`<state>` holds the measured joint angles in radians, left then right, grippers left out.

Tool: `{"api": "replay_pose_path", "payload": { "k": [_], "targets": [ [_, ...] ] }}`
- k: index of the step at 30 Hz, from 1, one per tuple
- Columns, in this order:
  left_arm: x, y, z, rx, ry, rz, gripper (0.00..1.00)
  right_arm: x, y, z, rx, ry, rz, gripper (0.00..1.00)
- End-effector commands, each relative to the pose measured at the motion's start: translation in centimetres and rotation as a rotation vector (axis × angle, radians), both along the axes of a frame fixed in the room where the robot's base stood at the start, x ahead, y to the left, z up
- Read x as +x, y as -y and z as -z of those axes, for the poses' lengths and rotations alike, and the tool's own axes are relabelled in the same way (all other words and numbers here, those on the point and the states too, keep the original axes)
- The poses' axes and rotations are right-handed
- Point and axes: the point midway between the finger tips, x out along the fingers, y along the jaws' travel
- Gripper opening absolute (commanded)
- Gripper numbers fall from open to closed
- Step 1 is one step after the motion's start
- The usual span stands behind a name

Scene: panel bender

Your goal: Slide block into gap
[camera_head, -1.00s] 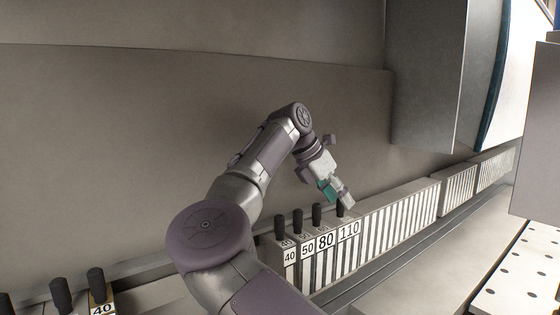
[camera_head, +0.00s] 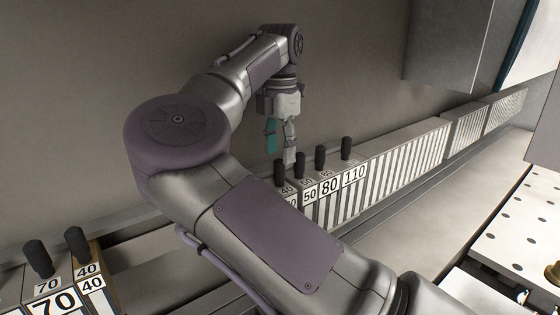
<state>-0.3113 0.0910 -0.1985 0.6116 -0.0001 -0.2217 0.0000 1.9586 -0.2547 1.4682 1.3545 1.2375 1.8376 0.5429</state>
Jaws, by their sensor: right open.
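A row of tool blocks with black knobs stands on the rail. The blocks marked 50 (camera_head: 310,196), 80 (camera_head: 330,187) and 110 (camera_head: 354,175) stand side by side, with a block marked 40 (camera_head: 287,189) at their left end, partly hidden by my arm. My right gripper (camera_head: 281,154) is open and empty, fingers pointing down, just above and behind the knob of that 40 block. On the left, a block marked 70 (camera_head: 54,301) stands against another marked 40 (camera_head: 92,284). A gap in the row (camera_head: 145,255) lies between the two groups, partly behind my arm. My left gripper is out of view.
A long run of striped tool segments (camera_head: 405,160) continues right from the 110 block. A large grey machine part (camera_head: 445,45) hangs above at the upper right. A perforated table (camera_head: 510,235) lies at the right. A plain grey wall stands behind.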

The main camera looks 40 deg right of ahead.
Motion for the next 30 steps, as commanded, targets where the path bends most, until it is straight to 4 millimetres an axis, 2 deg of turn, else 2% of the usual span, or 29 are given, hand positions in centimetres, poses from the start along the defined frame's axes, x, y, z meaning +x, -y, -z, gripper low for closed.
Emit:
{"api": "replay_pose_path", "payload": {
  "k": [3, 6, 12, 20, 30],
  "targets": [
    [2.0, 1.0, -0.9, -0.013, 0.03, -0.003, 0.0, -0.1, -0.1, 1.8, 0.0, -0.003, 0.0, 0.55],
    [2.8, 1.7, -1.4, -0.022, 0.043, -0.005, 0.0, 0.0, 0.0, 3.0, 0.0, -0.002, 0.0, 0.55],
    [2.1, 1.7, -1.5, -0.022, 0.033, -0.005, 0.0, 0.0, 0.0, 4.3, -0.001, 0.0, 0.0, 0.55],
    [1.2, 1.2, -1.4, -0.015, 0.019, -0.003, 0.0, 0.0, 0.0, 4.4, -0.001, 0.0, -0.001, 0.55],
    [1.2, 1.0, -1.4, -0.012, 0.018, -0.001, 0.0, 0.0, 0.0, 4.4, -0.001, 0.0, -0.001, 0.0]
  ]
}}
